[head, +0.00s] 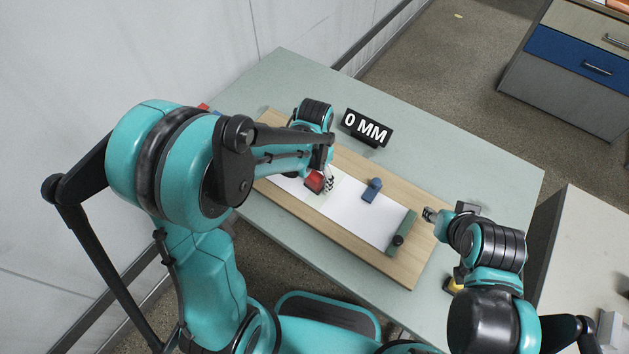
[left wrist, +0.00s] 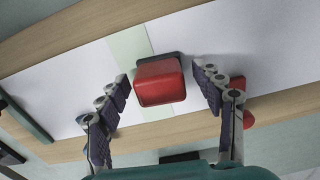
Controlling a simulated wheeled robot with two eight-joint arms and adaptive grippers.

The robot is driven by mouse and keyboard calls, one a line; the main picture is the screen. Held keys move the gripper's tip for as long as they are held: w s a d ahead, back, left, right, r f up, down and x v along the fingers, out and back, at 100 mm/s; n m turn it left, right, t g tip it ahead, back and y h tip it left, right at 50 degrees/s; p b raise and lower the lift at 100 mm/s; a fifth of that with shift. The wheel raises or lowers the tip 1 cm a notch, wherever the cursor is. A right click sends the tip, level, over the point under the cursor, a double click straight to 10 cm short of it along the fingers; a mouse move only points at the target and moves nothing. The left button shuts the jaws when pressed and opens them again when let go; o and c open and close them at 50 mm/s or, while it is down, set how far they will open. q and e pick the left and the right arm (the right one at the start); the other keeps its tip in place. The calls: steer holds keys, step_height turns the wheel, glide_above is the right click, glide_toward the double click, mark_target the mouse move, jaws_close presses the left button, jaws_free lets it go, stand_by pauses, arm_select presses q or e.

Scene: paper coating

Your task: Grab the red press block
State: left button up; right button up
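The red press block (head: 314,181) sits on the white paper (head: 352,215) on the wooden board, partly hidden by my left arm in the head view. In the left wrist view the red block (left wrist: 159,82) lies between the two fingers of my left gripper (left wrist: 163,84). The fingers are spread, with a gap visible on each side of the block. In the head view my left gripper (head: 326,178) is right at the block. My right gripper (head: 430,214) is beside the board's right end, away from the block; its finger state is too small to tell.
A blue block (head: 372,190) stands on the paper. A green bar (head: 401,233) with a dark knob crosses the right end of the wooden board (head: 408,273). A black "0 MM" sign (head: 366,128) stands behind the board. The pale green table (head: 470,160) is clear at the back right.

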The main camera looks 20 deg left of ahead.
arm_select(q)
steer(key=c, duration=1.1)
